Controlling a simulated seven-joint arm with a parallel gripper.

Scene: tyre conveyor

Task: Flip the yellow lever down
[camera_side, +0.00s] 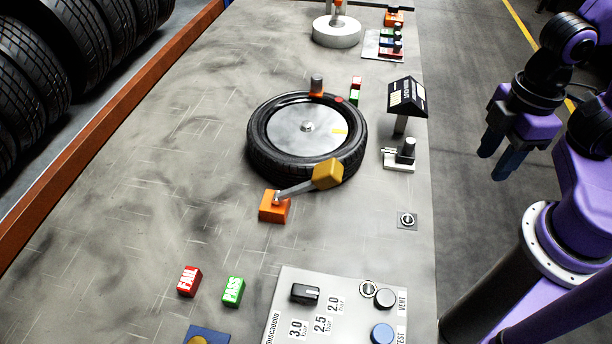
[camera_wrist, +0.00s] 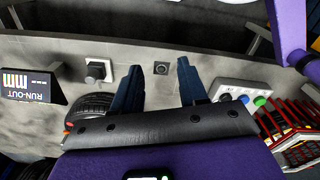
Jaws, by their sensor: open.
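The yellow lever has a yellow block handle (camera_side: 327,174) on a grey rod, hinged on an orange base (camera_side: 275,206) on the bench. The rod slants up to the right, and the handle overlaps the near right edge of the tyre (camera_side: 262,163) in the side view. I cannot tell whether they touch. My gripper (camera_side: 498,160) hangs to the right of the bench edge, well away from the lever. Its two dark blue fingers are apart and empty, as the wrist view also shows (camera_wrist: 160,80). I cannot make out the lever in the wrist view.
A run-out display (camera_side: 407,98) and a dial stand (camera_side: 405,152) stand between the tyre and my gripper. FAIL (camera_side: 189,281) and PASS (camera_side: 233,291) blocks and a knob panel (camera_side: 345,320) are nearer the camera. The bench left of the lever is clear.

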